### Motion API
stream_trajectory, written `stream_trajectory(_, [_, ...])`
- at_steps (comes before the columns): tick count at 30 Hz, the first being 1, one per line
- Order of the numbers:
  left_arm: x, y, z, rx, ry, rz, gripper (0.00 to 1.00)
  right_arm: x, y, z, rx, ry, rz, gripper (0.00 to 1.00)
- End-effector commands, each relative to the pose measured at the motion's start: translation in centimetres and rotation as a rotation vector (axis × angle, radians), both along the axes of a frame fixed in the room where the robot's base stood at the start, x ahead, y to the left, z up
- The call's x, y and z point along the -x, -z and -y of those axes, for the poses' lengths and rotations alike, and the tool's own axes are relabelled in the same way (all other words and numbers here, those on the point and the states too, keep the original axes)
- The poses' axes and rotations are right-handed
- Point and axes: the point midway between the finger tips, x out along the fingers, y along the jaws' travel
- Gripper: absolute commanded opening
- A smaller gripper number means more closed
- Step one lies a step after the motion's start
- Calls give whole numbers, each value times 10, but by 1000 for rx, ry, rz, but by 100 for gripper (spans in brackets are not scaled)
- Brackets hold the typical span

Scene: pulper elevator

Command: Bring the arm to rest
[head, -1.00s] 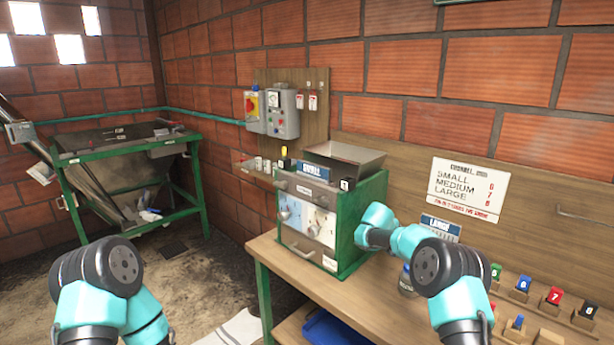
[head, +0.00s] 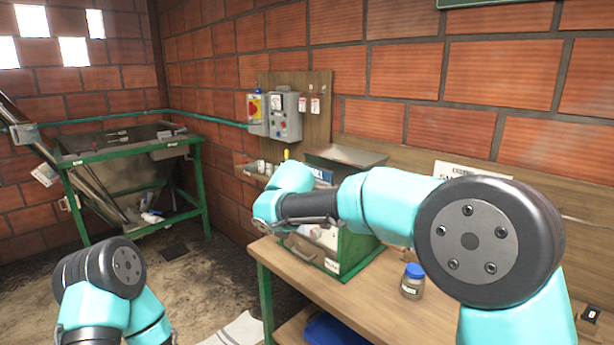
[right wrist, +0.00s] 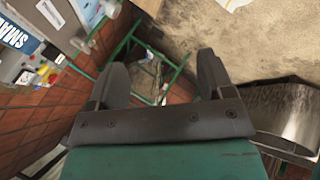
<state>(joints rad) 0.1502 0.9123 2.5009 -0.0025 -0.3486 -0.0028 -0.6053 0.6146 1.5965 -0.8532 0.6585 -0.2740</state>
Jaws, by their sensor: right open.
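My right arm reaches in from the right in the head view, its teal links crossing in front of the green machine (head: 365,252) on the bench. The right gripper itself is hidden there behind its own wrist. In the right wrist view my right gripper (right wrist: 163,78) is open, its two dark fingers spread apart with nothing between them. Beyond the fingers the floor and a green-framed stand show. My left arm shows at the lower left of the head view, and its gripper is out of view.
The wooden bench (head: 385,300) carries the machine and a blue-capped jar (head: 412,281). A control box (head: 285,118) hangs on the board behind. A green-framed hopper (head: 125,170) stands at the left.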

Motion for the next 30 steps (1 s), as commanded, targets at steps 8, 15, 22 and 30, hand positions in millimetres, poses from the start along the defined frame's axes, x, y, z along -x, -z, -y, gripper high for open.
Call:
stream_trajectory(8, [0,0,0,0,0,0,69,16,156,56,-164,136,-254,74])
stream_trajectory(15, [0,0,0,0,0,0,69,61,278,114,-331,343,-458,74])
stream_trajectory(22, [0,0,0,0,0,0,69,128,372,171,-484,607,-617,74])
stream_trajectory(30, [0,0,0,0,0,0,69,242,456,239,-634,1024,-756,74])
